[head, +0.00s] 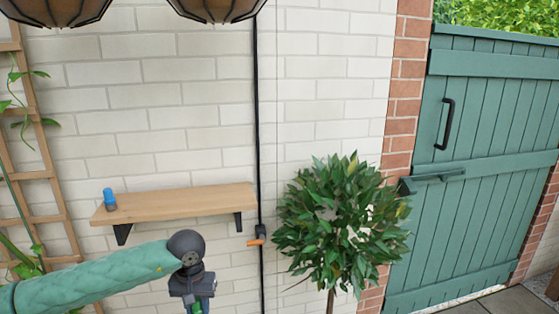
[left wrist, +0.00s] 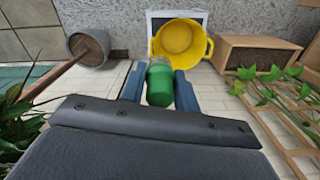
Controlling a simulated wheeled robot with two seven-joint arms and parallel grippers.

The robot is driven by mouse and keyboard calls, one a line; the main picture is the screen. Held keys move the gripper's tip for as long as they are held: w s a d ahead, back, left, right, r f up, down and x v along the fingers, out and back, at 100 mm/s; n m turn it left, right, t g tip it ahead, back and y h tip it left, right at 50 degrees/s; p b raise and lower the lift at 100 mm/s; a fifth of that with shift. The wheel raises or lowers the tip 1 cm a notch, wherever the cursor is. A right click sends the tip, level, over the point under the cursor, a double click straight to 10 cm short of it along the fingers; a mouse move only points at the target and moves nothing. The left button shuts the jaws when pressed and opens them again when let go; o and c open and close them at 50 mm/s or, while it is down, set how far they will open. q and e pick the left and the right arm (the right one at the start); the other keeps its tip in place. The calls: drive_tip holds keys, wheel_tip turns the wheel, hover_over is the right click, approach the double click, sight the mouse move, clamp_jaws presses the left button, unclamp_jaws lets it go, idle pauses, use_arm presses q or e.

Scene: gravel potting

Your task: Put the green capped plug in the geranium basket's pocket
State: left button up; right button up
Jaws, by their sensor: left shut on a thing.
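My left gripper (head: 196,303) is low in the head view, in front of the wall and below the shelf. In the left wrist view its two blue-grey fingers (left wrist: 159,78) are shut on the green capped plug (left wrist: 160,88), a short cylinder with a paler, greyish far end. In the head view only a bit of green shows at the bottom edge. Two dark-framed hanging baskets with brown liners, a left one (head: 55,10) and a right one (head: 215,9), are cut off at the top. Their plants and pockets are out of view, so I cannot tell which holds the geranium. My right gripper is not in view.
A wooden shelf (head: 175,204) on the wall holds a blue-capped plug (head: 110,199). A round leafy tree (head: 341,222) stands right of it, a trellis (head: 38,140) left. A black pipe (head: 257,130) runs down the wall. The wrist view shows a yellow bucket (left wrist: 207,45).

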use_arm(q)
drive_tip(key=s+d+f, duration=0.1)
drive_tip(key=s+f, duration=0.2)
drive_tip(key=f, duration=0.2)
drive_tip(key=shift+s+f, duration=0.25)
drive_tip(key=shift+s, duration=0.1)
